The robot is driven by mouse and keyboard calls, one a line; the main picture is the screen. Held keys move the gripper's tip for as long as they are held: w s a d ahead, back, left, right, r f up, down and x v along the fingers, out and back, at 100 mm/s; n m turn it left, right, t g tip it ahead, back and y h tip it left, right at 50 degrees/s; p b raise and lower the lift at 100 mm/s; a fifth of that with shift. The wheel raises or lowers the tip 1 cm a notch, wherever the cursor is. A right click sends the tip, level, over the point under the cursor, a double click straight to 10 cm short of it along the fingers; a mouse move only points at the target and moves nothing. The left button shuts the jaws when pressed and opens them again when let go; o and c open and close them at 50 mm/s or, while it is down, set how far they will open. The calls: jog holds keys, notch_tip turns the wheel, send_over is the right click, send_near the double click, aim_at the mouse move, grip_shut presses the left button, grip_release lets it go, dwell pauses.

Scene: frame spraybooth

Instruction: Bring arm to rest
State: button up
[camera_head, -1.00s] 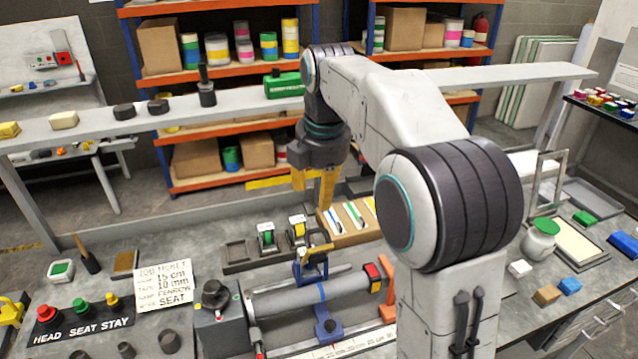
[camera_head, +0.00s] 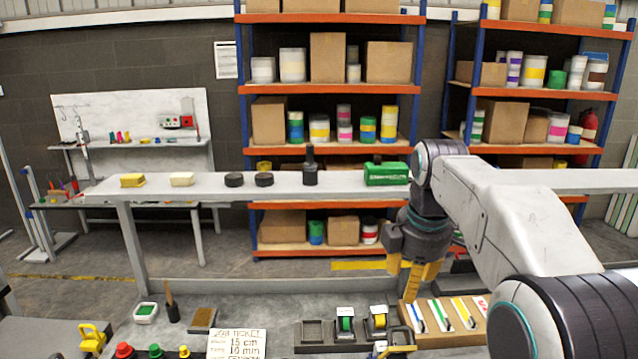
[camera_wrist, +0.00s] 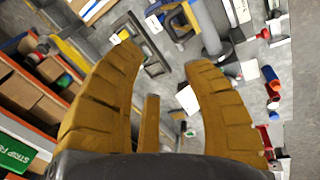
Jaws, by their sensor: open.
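My arm reaches in from the right in the head view, with its wrist pointing down. My gripper (camera_head: 418,284) hangs above the workbench, in front of the long grey shelf rail and just above the back of the bench. Its yellow-orange fingers are apart. In the wrist view my gripper (camera_wrist: 165,75) is open, with nothing held between the fingers; the bench and floor show through the gap. A box of coloured strips (camera_head: 450,320) lies just below and right of the fingers in the head view.
The grey rail (camera_head: 215,187) carries a green box (camera_head: 386,174), a dark bottle (camera_head: 310,168) and black pucks. Tape holders (camera_head: 345,322), a job ticket (camera_head: 236,343) and coloured buttons (camera_head: 155,351) are on the bench. Orange shelving (camera_head: 335,90) stands behind. The bench's back left is mostly clear.

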jog(key=s+f+m, duration=0.4)
jog(key=f+m, duration=0.5)
jog(key=m, duration=0.3)
jog(key=s+m+t, duration=0.2)
jog(key=s, duration=1.9)
jog(key=shift+s+a+f+m+b, duration=0.15)
jog(key=shift+f+m+b, duration=0.15)
jog(key=shift+b, duration=0.1)
jog(key=shift+c, duration=0.2)
